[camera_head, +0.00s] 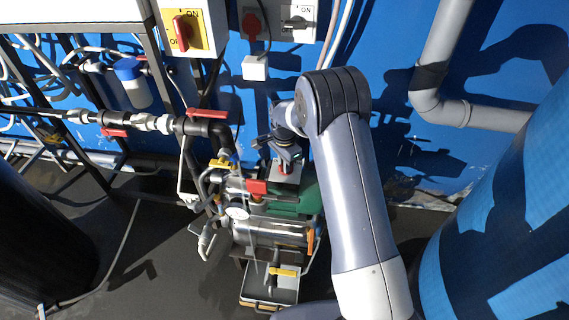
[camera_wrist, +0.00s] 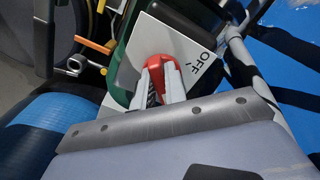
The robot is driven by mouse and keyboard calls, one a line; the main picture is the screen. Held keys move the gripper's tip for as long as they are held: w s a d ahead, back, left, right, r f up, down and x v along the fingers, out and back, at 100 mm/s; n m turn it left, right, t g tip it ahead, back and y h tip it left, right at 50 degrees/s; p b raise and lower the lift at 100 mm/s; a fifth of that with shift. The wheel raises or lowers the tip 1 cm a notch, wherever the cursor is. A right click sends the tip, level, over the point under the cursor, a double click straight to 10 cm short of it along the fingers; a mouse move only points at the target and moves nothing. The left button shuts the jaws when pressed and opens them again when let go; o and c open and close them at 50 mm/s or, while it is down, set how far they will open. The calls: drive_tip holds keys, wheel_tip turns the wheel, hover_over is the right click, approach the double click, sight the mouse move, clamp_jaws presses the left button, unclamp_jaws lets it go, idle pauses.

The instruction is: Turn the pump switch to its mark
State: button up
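The pump switch is a red knob (camera_wrist: 159,66) on a white plate (camera_wrist: 187,45). The plate carries a dark "OFF" label with a short line beside it, to the right of the knob. Any other marking on the plate is hidden or out of view. My gripper (camera_wrist: 160,82) has its two pale fingers on either side of the knob, close together with red between them, and looks shut on it. In the head view my gripper (camera_head: 285,153) reaches down to the red knob (camera_head: 284,169) on top of the pump unit (camera_head: 270,232), which has a green housing.
Red-handled valves (camera_head: 205,113) and pipes run left of the pump. A yellow wall switch (camera_head: 205,30) and a white ON/OFF switch (camera_head: 298,22) are above. A blue tank (camera_head: 515,225) stands right, a dark tank (camera_head: 40,235) left. Grey pipe (camera_head: 440,85) lines the blue wall.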

clamp_jaws()
drive_tip(key=shift+n, duration=0.3)
drive_tip(key=n+b, duration=0.1)
drive_tip(key=n, duration=0.2)
drive_tip(key=shift+s+d+n, duration=0.1)
drive_tip(key=shift+n, duration=0.2)
drive_tip(key=n+b, duration=0.1)
drive_tip(key=n, duration=0.3)
drive_tip(key=shift+d+n, duration=0.1)
drive_tip(key=shift+n, duration=0.2)
drive_tip(key=n+b, duration=0.1)
drive_tip(key=n, duration=0.3)
drive_tip(key=shift+d, duration=0.15)
drive_tip(key=shift+d+n, duration=0.1)
drive_tip(key=shift+n, duration=2.4)
drive_tip(key=o, duration=0.6)
unclamp_jaws()
drive_tip(key=shift+c, duration=0.2)
